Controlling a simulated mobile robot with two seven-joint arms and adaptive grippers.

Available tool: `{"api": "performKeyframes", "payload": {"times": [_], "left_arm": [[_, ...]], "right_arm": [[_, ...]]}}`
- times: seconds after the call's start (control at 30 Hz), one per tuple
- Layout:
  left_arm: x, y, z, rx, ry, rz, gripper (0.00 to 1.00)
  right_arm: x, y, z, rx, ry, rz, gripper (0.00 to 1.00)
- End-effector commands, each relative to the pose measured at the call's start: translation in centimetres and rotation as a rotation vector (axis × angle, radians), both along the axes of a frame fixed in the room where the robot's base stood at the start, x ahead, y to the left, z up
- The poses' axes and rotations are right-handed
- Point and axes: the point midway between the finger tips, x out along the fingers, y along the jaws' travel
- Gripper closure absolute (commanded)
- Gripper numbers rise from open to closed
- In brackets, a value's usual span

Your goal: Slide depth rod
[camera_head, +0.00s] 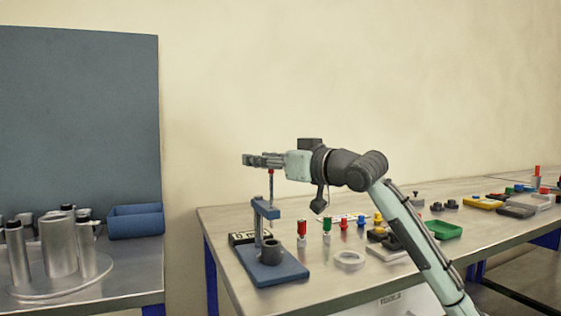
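The depth rod (271,188) is a thin upright grey rod with a red piece near its top. It passes down to the arm of a small blue stand (279,275), whose base sits at the left front of the bench. A dark grey cup (271,253) stands on that base. My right gripper (252,160) points left, level, right at the rod's top. The fingers overlap the top end, so I cannot tell whether they are apart, closed or holding it. My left gripper is not in view.
Several red and green capped pieces (327,228), a pale ring (349,260) and a green tray (444,229) lie on the bench right of the stand. A left bench carries metal cylinders (58,246) and a blue bin (136,222). A gap separates the benches.

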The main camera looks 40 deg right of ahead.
Motion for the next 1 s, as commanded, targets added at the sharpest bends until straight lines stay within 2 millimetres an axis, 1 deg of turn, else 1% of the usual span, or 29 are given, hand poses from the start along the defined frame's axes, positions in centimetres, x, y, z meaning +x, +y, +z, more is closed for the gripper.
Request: {"api": "performKeyframes", "payload": {"times": [0.3, 0.5, 0.6, 0.7, 1.0], "left_arm": [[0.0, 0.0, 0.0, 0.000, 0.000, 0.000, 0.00], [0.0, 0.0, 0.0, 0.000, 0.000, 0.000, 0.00], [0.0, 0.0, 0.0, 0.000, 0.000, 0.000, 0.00], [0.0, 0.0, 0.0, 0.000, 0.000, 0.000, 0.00], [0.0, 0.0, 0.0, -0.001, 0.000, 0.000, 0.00]], "right_arm": [[-6.4, -1.0, -0.1, -0.003, 0.002, -0.001, 0.62], [-9.4, -1.5, 0.0, -0.001, -0.001, -0.001, 0.62], [-10.2, -1.6, 0.0, 0.000, 0.000, -0.001, 0.62], [-10.6, -1.7, 0.0, -0.001, 0.000, -0.001, 0.62], [-10.6, -1.7, 0.0, -0.001, -0.001, -0.001, 0.62]]}}
